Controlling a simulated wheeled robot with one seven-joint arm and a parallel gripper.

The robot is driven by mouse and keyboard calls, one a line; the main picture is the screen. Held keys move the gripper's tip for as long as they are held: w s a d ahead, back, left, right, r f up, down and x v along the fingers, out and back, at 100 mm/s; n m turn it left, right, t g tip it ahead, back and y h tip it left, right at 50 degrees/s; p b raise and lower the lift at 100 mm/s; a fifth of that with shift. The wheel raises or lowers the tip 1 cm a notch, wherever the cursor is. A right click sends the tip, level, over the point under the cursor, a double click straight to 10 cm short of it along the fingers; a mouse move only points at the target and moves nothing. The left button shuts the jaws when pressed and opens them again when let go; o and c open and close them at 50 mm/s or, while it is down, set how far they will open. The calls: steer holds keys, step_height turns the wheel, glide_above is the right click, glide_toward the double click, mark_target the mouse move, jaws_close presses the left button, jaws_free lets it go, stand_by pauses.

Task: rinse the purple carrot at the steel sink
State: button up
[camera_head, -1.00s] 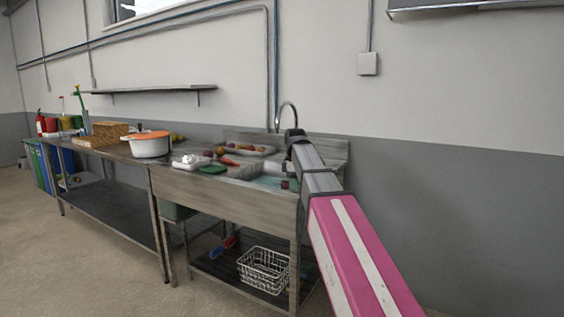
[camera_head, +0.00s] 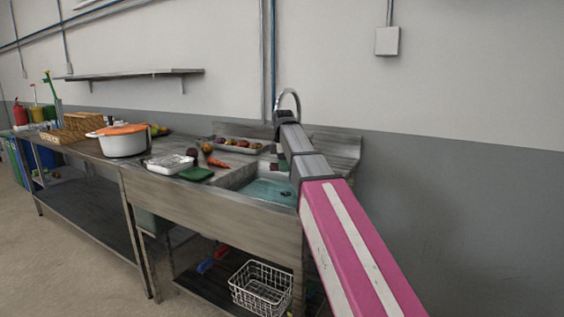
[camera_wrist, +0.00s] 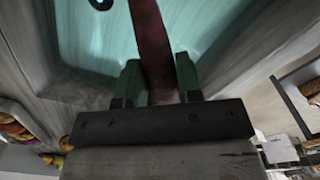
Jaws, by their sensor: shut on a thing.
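In the wrist view my gripper (camera_wrist: 159,82) is shut on the purple carrot (camera_wrist: 152,40), a dark purplish-red, long shape between its two green fingers. The carrot extends up the picture, over the teal inside of the basin, with its far end cut off by the frame. I cannot tell whether it touches water. In the head view the steel sink (camera_head: 215,208) stands at the bench's right end, its basin (camera_head: 268,188) teal inside. The curved tap (camera_head: 290,97) rises behind it. My arm covers the basin's right part and mostly hides my gripper there.
Left of the basin lie a green cloth or sponge (camera_head: 196,174), a white tray (camera_head: 170,164) and an orange-red carrot (camera_head: 218,163). A produce tray (camera_head: 238,147) sits behind. A white pot with an orange lid (camera_head: 122,142) stands further left. A wire basket (camera_head: 262,287) is below.

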steer(key=shift+w+f, duration=0.1)
steer(key=shift+f, duration=8.05)
steer(key=shift+r, duration=0.15)
steer(key=shift+r, duration=7.6)
